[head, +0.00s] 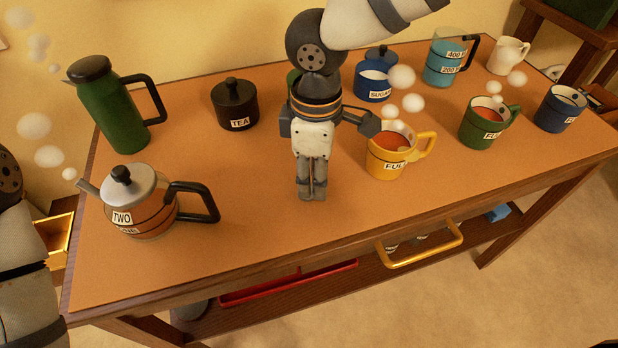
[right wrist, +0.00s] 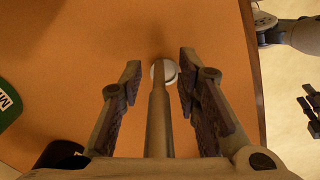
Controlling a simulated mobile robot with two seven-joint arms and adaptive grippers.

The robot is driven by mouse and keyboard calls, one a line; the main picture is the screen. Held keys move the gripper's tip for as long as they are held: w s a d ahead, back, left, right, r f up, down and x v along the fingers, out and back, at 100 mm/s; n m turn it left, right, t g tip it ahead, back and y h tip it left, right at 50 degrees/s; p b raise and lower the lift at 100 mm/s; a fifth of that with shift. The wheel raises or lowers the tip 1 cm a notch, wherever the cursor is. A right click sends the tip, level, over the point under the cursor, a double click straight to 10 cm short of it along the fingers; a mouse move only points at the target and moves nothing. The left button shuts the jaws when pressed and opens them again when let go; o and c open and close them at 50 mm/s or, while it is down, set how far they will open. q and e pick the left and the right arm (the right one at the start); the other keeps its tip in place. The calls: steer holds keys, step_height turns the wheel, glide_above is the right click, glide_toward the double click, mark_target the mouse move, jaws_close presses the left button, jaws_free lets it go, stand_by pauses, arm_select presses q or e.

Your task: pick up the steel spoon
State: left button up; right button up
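My right gripper (head: 311,194) points down just above or at the wooden table's middle, left of the yellow mug. In the right wrist view its two fingers (right wrist: 160,82) stand apart, with a gap between the pads. A pale round shape (right wrist: 171,72) shows between the fingertips and may be the steel spoon's bowl. A straight grey bar (right wrist: 158,110) runs in front of it; I cannot tell whether it is the spoon's handle. The head view shows no clear spoon; the gripper may hide it. Dark parts at the right wrist view's right edge may be my left gripper (right wrist: 310,108), cut off.
A yellow mug (head: 384,168) stands close right of the gripper, a blue sugar jar (head: 372,88) behind. A black tea jar (head: 235,108), green jug (head: 112,118) and teapot (head: 150,212) stand left. The tabletop (head: 250,215) between teapot and gripper is clear.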

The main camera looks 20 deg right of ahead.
steer(key=shift+r, duration=0.1)
jaws_close()
arm_select(q)
steer(key=shift+w, duration=0.1)
arm_select(e)
steer(key=shift+r, duration=0.1)
